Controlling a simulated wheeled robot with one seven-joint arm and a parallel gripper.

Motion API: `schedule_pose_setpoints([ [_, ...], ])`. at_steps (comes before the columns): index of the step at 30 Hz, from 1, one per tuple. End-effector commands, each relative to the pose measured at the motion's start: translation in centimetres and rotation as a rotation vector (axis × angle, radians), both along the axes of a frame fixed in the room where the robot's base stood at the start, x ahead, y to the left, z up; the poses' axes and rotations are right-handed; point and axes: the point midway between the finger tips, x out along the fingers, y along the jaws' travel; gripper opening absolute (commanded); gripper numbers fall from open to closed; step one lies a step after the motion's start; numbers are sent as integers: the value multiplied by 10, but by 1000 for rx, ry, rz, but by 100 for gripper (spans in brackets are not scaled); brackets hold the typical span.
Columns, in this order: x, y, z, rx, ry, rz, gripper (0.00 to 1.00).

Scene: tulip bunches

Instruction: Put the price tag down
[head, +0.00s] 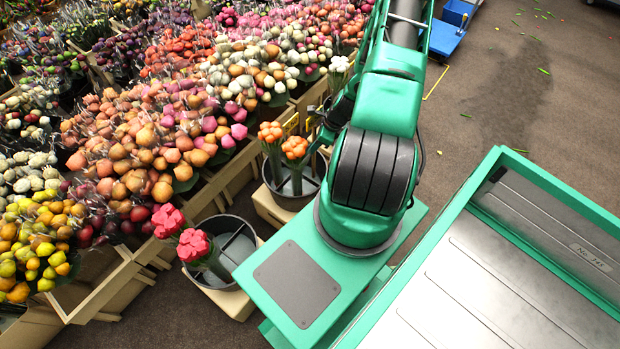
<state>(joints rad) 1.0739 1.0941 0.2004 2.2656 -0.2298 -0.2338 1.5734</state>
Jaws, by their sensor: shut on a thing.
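My dark gripper (318,124) shows in the head view just left of my green arm, above and behind the bucket with orange tulips. It is partly hidden by the arm links. It is shut on a small yellow thing (308,124), which looks like the price tag. The tag is tiny here, and its face and exact tilt cannot be made out. The bucket (288,200) holds orange bunches (295,147) and stands on a pale block close to the gripper.
A second bucket (232,290) with red bunches (194,245) stands nearer, on another pale block. Wooden crates (110,290) packed with wrapped tulip bunches fill the left side. A blue box (446,38) lies at the top. The floor (510,90) at right is mostly clear, with scattered green bits.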

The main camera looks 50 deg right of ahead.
Motion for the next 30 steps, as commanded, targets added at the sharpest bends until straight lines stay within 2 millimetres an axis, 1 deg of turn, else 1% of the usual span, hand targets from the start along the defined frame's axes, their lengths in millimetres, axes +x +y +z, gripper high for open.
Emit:
schedule_pose_setpoints([
  [3,-1,1,-20,5,2,-1,0],
  [6,-1,0,-35,3,1,-2,0],
  [9,-1,0,-46,2,0,-2,0],
  [17,-1,0,-61,2,0,-1,0],
  [24,-1,0,-91,2,1,-2,0],
  [30,-1,-1,-93,0,0,-1,0],
])
